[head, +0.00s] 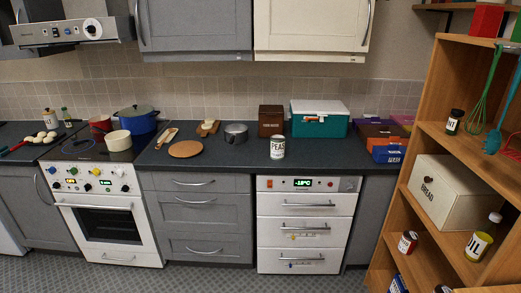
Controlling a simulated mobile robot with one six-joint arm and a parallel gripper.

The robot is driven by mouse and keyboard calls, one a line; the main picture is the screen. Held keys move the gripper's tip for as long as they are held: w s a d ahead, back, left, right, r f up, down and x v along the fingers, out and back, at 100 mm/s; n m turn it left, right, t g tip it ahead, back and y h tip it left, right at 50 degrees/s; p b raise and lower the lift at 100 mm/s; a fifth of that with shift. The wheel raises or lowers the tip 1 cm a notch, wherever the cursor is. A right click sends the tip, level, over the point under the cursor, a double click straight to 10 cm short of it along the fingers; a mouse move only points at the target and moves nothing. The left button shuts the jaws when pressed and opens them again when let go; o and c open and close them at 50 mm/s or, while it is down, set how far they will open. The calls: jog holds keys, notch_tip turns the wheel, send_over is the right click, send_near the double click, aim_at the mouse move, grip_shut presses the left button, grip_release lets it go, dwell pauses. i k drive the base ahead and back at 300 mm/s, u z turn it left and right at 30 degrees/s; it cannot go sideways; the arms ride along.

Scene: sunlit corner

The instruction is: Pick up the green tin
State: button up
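A small tin (277,147) labelled PEAS stands upright on the dark worktop, right of centre. Its label looks pale with dark lettering, and its colour is hard to tell at this size. A green box (319,125) with a white top stands behind it to the right, against the tiled wall. The tin's front is unobstructed and it stands apart from the things around it. My gripper is not in view.
A brown box (271,121) and a grey pan (236,133) stand near the tin. Blue packets (389,154) lie further right. A wooden shelf unit (410,210) rises at the right. Open floor (215,275) lies before the cupboards.

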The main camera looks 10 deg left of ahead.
aim_at(278, 142)
jog(key=u, duration=1.2)
jog(key=i, duration=0.95)
jog(key=u, duration=1)
jog(key=i, duration=0.45)
jog(key=z, duration=0.3)
